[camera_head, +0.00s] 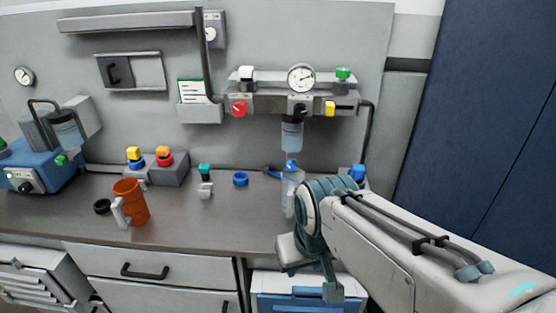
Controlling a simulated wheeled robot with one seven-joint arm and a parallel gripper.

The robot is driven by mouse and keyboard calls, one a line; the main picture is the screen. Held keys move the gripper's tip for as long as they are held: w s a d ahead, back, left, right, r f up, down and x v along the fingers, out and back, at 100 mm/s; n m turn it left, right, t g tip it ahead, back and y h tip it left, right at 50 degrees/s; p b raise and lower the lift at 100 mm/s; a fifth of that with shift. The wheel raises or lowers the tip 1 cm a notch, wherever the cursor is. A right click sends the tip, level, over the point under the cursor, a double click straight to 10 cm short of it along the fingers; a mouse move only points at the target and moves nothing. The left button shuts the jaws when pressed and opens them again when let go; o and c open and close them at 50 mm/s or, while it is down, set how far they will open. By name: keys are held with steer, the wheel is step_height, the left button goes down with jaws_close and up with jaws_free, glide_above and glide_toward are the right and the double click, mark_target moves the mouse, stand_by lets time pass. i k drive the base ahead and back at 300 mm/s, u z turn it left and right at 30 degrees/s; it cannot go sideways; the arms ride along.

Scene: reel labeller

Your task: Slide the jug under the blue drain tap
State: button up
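An orange jug (134,199) with a pale handle stands upright on the left part of the bench top. The blue drain tap (291,164) hangs below a clear filter bowl (292,135) under the wall-mounted regulator unit. The jug is well to the left of the tap. A pale translucent object (289,193) shows directly below the tap, partly behind my arm; I cannot tell exactly what it is. My gripper (312,252) is at the end of the arm, in front of the bench edge and right of the jug. Its fingertips cannot be made out, and no held object shows.
A black ring (102,206) lies left of the jug. Blocks with coloured knobs (164,167), a small teal-topped fitting (205,182) and a blue ring (240,179) sit farther back. The front strip of bench (215,226) between jug and arm looks clear.

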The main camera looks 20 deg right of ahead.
mark_target(292, 196)
steer(key=k, duration=0.6)
steer(key=u, duration=0.55)
steer(key=i, duration=1.05)
steer(key=z, duration=0.65)
